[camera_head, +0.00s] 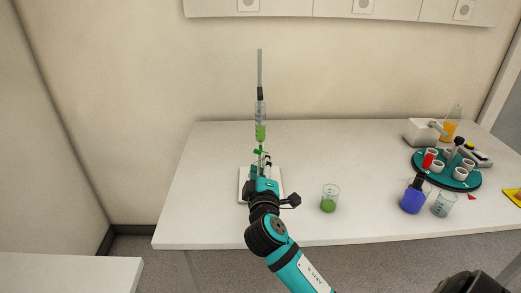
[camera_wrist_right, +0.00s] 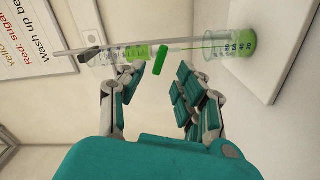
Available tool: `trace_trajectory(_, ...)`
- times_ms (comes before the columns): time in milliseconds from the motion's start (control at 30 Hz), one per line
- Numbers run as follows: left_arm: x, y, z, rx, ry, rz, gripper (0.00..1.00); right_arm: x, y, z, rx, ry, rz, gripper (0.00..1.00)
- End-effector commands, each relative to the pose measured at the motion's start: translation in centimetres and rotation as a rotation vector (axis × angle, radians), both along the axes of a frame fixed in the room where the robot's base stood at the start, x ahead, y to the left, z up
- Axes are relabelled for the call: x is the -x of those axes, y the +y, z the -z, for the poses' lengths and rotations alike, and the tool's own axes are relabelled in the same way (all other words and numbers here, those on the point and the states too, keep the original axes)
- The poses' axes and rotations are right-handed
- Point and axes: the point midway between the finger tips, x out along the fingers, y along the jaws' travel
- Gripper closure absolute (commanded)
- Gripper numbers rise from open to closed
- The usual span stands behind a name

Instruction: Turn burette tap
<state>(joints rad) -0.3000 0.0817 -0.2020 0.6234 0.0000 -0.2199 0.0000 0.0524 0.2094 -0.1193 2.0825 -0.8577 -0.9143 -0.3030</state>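The burette (camera_head: 260,125) stands upright on the table, clamped to a thin rod, with green liquid inside. In the right wrist view it lies sideways across the picture (camera_wrist_right: 140,52). In the head view my right gripper (camera_head: 264,180) hides much of the burette's lower part and the beaker. My left gripper is out of view.
The white stand base (camera_head: 246,190) is under the burette. A beaker of green liquid (camera_head: 329,199) stands to its right. Farther right are a blue-filled vessel (camera_head: 411,199), an empty-looking beaker (camera_head: 444,204) and a round teal rack (camera_head: 420,160). The table left of the burette is clear.

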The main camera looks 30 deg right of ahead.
Motion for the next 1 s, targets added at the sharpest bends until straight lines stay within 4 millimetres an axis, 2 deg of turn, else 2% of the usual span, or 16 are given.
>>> trace_trajectory(100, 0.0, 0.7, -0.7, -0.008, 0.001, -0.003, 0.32, -2.2, -1.4, -0.3, 0.003, 0.000, 0.002, 0.65)
trace_trajectory(300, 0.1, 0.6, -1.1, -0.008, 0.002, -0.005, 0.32, -4.5, -2.8, -0.1, 0.002, 0.001, 0.001, 0.65)
trace_trajectory(500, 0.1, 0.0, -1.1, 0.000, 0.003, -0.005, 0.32, -5.2, -3.3, 0.0, 0.001, 0.000, 0.000, 0.65)
trace_trajectory(733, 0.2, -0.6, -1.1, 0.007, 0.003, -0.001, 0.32, -5.3, -3.3, 0.0, 0.001, 0.000, 0.000, 0.65)
trace_trajectory(1000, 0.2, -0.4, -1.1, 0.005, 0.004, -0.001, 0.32, -5.2, -3.2, 0.0, 0.001, 0.001, 0.000, 1.00)
